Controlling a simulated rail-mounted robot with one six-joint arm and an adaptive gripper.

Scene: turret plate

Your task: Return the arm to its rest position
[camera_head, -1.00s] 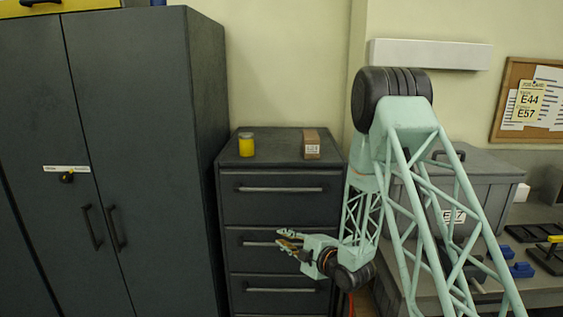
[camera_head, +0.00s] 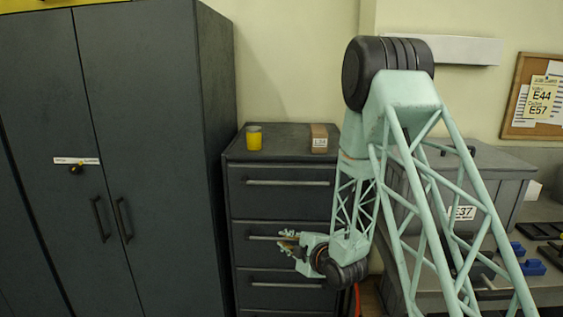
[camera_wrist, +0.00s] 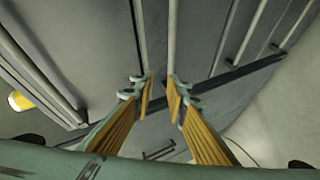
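My gripper (camera_head: 289,240) is low in front of the dark drawer cabinet (camera_head: 280,216) in the head view, pointing left, with my mint-green lattice arm folded above it. In the wrist view my gripper (camera_wrist: 160,88) shows two fingers with yellow-brown pads and a narrow gap between the tips. Nothing shows between the fingers. Grey drawer fronts and their long handles lie beyond them.
A yellow jar (camera_head: 254,139) and a small brown box (camera_head: 319,139) stand on the drawer cabinet. A tall dark cupboard (camera_head: 150,150) is at the left. A grey case labelled E37 (camera_head: 490,175) and blue parts (camera_head: 532,267) are on the bench at right.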

